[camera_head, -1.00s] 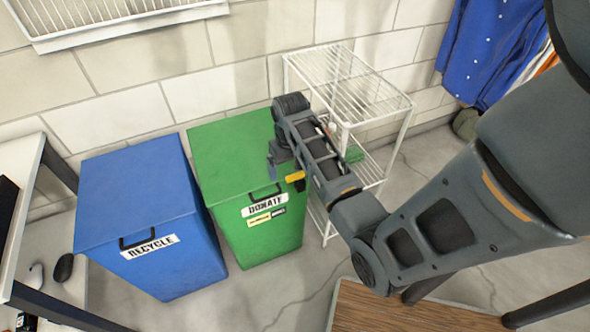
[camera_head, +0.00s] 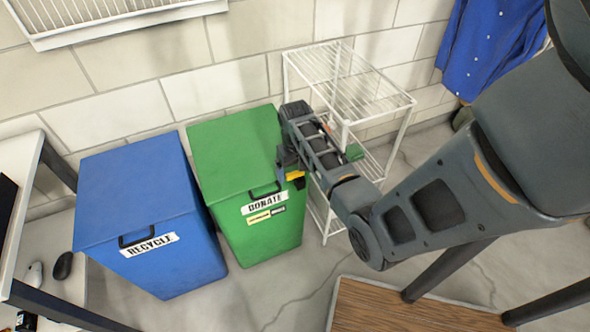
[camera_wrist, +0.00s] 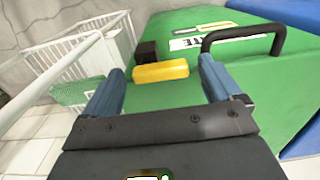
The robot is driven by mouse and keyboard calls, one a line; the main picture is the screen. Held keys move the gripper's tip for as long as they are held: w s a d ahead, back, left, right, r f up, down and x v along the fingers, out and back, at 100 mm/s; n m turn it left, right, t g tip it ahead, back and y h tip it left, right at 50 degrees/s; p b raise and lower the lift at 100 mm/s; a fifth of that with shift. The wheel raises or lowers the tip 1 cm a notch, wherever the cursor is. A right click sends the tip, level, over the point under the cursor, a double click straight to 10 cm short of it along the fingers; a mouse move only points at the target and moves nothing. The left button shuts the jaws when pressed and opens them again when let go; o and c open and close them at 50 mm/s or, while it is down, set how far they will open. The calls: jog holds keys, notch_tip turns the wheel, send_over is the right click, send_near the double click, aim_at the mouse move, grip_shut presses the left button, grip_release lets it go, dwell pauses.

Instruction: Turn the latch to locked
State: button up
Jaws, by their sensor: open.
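The latch is a yellow bar (camera_wrist: 160,71) beside a small black block (camera_wrist: 147,50) on the green DONATE bin (camera_wrist: 215,85). In the head view the yellow bar (camera_head: 295,175) shows at the bin's upper right front, partly hidden by my gripper (camera_head: 287,160). In the wrist view my gripper (camera_wrist: 161,72) is open, with the yellow bar lying crosswise between its two blue fingers in the picture. A gap shows on each side, and nothing is held. I cannot tell how deep the bar sits between the fingers.
The bin's black handle (camera_wrist: 245,38) is close to the right finger. A white wire rack (camera_head: 350,85) stands right of the green bin. The blue RECYCLE bin (camera_head: 140,205) is at left. A wooden surface (camera_head: 390,310) lies at the front.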

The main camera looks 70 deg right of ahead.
jog(key=c, duration=1.1)
jog(key=shift+o, duration=0.2)
jog(key=shift+r+m+p, duration=0.1)
jog(key=shift+m+p, duration=0.2)
jog(key=m, duration=0.1)
jog(key=m+p, duration=0.1)
jog(key=shift+w+d+m+p, duration=0.2)
jog(key=shift+w+m+p, duration=0.05)
jog(key=shift+m+p, duration=0.05)
jog(key=m+p, duration=0.1)
jog(key=m, duration=0.1)
jog(key=d+m+p, duration=0.1)
jog(key=m, duration=0.5)
jog(key=m+p, duration=0.1)
jog(key=m, duration=0.1)
jog(key=shift+d+m, duration=0.4)
jog(key=shift+s+d+m+p, duration=0.15)
jog(key=shift+m+p, duration=0.15)
jog(key=shift+m, duration=0.65)
jog(key=shift+s+d+m+p, duration=0.15)
jog(key=shift+m+p, duration=0.1)
jog(key=shift+m, duration=0.7)
